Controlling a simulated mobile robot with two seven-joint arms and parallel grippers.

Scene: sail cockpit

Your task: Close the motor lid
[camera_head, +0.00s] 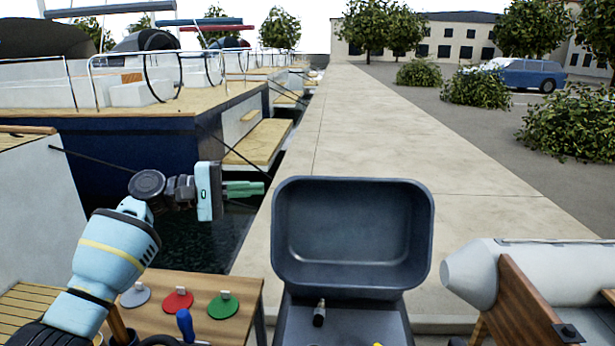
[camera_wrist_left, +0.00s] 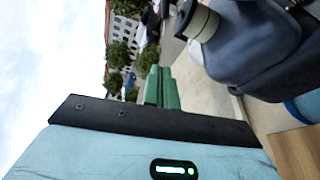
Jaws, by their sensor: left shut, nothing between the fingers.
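The motor lid (camera_head: 352,235) is a dark blue-grey, shallow shell. It stands raised and open at the back of the motor housing (camera_head: 290,322), with its hollow inside facing me. The housing's inside shows a small dark fitting and some yellow at the bottom edge of the head view. My left gripper (camera_head: 245,188) is shut and empty, to the left of the lid's upper left corner and apart from it. Its green fingers also show together in the left wrist view (camera_wrist_left: 162,88). My right gripper is not in view.
A wooden table (camera_head: 190,332) at the lower left holds grey, red (camera_head: 178,302) and green discs and a blue-handled tool (camera_head: 186,324). A grey inflatable boat (camera_head: 520,270) lies at the right. The pier (camera_head: 365,130) runs behind the lid; moored boats are at the left.

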